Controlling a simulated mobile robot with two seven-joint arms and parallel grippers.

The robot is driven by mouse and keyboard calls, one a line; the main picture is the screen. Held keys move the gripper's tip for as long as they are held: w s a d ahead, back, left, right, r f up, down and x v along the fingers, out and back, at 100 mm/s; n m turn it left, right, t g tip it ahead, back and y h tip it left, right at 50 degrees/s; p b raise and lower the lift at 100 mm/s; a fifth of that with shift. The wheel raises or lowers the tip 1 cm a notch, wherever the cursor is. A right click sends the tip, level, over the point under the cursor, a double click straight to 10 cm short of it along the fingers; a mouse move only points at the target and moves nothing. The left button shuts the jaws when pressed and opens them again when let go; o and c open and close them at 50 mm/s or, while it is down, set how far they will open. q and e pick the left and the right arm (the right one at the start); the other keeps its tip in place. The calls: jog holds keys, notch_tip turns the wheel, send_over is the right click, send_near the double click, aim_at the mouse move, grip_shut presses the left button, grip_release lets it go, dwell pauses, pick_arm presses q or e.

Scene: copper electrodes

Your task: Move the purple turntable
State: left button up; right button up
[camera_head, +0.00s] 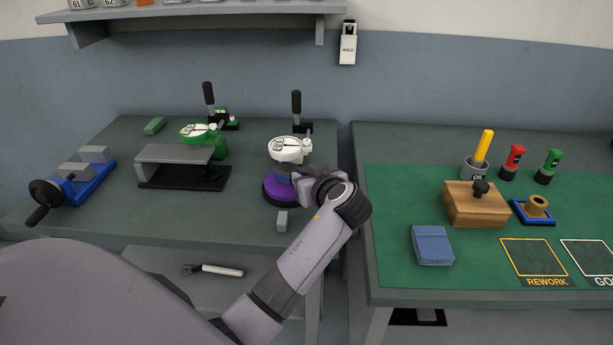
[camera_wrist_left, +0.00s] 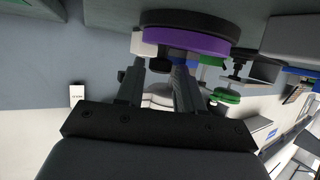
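The purple turntable (camera_head: 275,188) is a purple disc on a dark base, near the right end of the left bench. In the left wrist view, which looks upside down, the turntable (camera_wrist_left: 190,40) spans the top. My left gripper (camera_head: 298,180) is at its right side in the head view, partly covering it. In the wrist view my left gripper (camera_wrist_left: 160,68) has its two fingers apart, pointing at the turntable. A dark knob-like part shows between the fingertips; I cannot tell whether they touch it. My right gripper is not in view.
A white dial gauge stand (camera_head: 288,150) is close behind the turntable. A small grey block (camera_head: 282,221) is in front. A green gauge (camera_head: 200,133), a grey plate (camera_head: 172,153) and a blue vise (camera_head: 88,186) stand to the left. The right bench (camera_head: 480,297) begins past a gap.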

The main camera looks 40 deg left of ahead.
pick_arm(q)
grip_shut()
jog(key=shift+s+r+t, duration=0.1)
jog(key=shift+s+t, duration=0.05)
jog(key=shift+t, duration=0.15)
